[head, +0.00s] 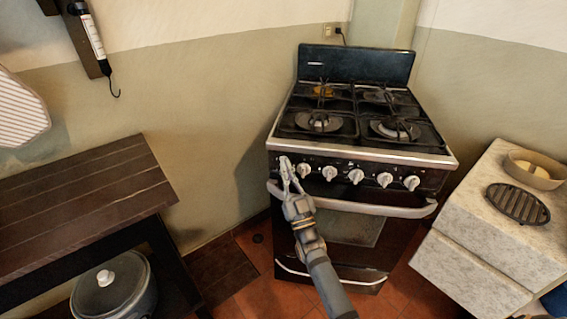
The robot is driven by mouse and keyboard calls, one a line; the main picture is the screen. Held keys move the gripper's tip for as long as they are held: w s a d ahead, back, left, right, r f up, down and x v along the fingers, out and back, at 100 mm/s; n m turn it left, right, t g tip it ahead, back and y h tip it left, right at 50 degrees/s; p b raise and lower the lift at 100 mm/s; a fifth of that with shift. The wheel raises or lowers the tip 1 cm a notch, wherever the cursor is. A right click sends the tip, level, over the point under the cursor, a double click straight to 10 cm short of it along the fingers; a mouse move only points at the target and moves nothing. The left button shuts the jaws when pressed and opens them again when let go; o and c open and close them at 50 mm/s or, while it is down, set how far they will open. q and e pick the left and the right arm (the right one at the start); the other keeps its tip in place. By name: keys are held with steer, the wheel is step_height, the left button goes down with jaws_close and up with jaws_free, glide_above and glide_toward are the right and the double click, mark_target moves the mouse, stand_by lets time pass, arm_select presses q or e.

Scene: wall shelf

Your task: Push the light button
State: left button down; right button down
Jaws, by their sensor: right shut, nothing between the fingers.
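A black stove (355,56) stands against the wall, with a row of white knobs (355,176) along its front panel. My right gripper (286,164) reaches up from below. Its fingers are shut with nothing between them and overlap the left end of the panel, left of the leftmost knob (304,170). I cannot tell whether the fingertips touch the panel. I cannot make out a light button; that end of the panel is partly covered by the gripper. My left gripper is not in view.
An oven handle (370,209) runs below the knobs, close to my right gripper. A dark wooden table (75,205) stands at left with a lidded pot (112,290) below it. A stone-topped counter (470,195) with a bowl (533,170) stands at right.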

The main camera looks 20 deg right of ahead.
steer(key=shift+w, duration=0.1)
stand_by(0.4)
steer(key=shift+w+d, duration=0.2)
steer(key=shift+w, duration=0.05)
steer(key=shift+s+r, duration=0.1)
steer(key=shift+s, duration=0.05)
steer(key=shift+s+a, duration=0.1)
steer(key=shift+a, duration=0.1)
stand_by(0.3)
steer(key=s+a+p, duration=0.3)
steer(key=s, duration=0.2)
steer(key=shift+s, duration=0.15)
